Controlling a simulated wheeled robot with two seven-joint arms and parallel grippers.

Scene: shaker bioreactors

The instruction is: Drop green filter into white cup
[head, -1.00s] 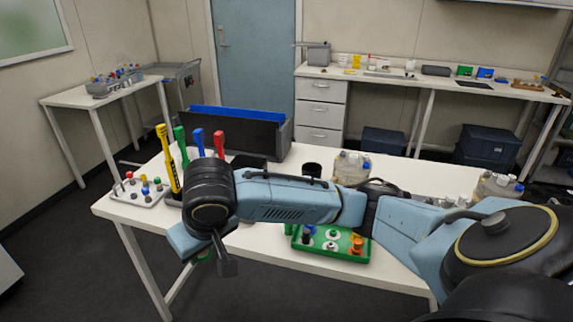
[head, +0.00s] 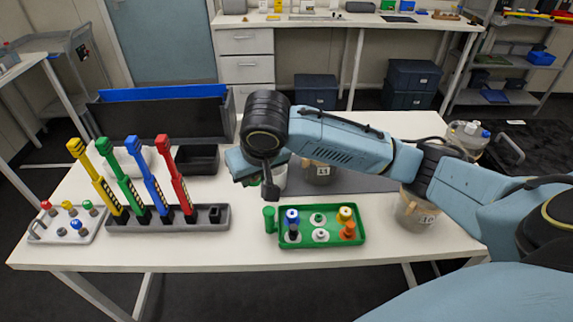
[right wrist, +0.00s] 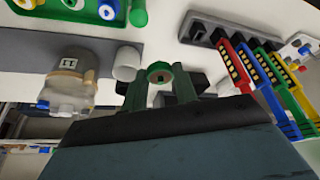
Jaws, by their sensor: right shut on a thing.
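My right gripper (right wrist: 160,82) is shut on a green ring-shaped filter (right wrist: 160,70), held between its two fingers. A white cup (right wrist: 126,62) stands on the table, beside and apart from the filter in the right wrist view. In the head view the cup (head: 279,181) is partly hidden behind the gripper. My left gripper is not in view.
A green tray (head: 361,238) with several coloured parts lies at the front, with a green cylinder (head: 269,219) beside it. Lidded vessels (head: 318,172) stand behind and right. A dark rack (head: 125,223) holds upright coloured tools at left. A dark bin (head: 160,126) is behind.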

